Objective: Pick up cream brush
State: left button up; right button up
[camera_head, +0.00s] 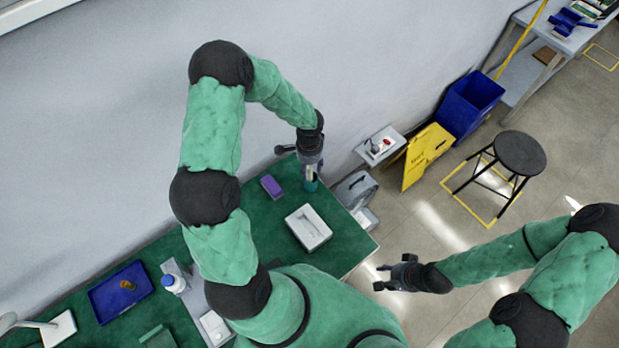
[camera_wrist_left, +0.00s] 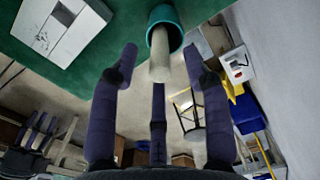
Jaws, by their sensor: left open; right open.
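The cream brush (camera_wrist_left: 159,56) shows in the left wrist view as a pale handle sticking out of a teal cup (camera_wrist_left: 177,28). In the head view the teal cup (camera_head: 311,186) stands near the far right end of the green table, and the brush is mostly hidden by my left gripper (camera_head: 311,166). In the left wrist view my left gripper (camera_wrist_left: 159,66) is open, its dark fingers spread around the handle's end with visible gaps. My right gripper (camera_head: 383,279) is open and empty, beyond the table's right edge.
A white box (camera_head: 308,228) and a purple block (camera_head: 271,186) lie near the cup on the green table (camera_head: 265,220). A blue tray (camera_head: 121,291) and a white bottle (camera_head: 174,284) are at the left. A wall runs behind.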

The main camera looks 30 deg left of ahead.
aim_at(310, 178)
pick_arm(q)
jog(key=shift+f, duration=1.55)
grip_shut()
jog(key=shift+r, duration=0.1)
